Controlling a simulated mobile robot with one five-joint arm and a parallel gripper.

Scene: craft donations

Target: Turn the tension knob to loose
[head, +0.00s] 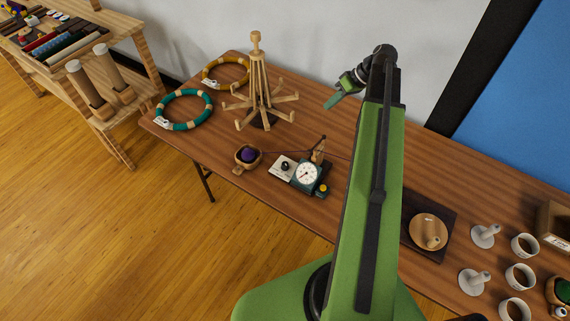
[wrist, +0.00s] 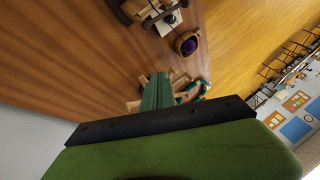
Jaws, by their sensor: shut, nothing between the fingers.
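A small table device (head: 315,184) with a round white dial stands mid-table in the head view. It has a black knob (head: 284,166) on a white plate at its left and a small yellow knob (head: 323,188) at its right front. Labels are too small to read, so I cannot tell the tension knob or its setting. The device (wrist: 150,10) is partly cut off at the top of the wrist view. My gripper (head: 331,104) is raised, up and right of the device in the head view, apart from it. Its green fingers (wrist: 157,92) are together and empty.
A wooden yarn swift (head: 258,85) stands left of my gripper. A bowl with purple yarn (head: 248,156) sits just left of the device. Teal (head: 184,109) and yellow (head: 226,72) rings lie at the far left. Cups (head: 520,276) and a dark board (head: 447,220) stand right.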

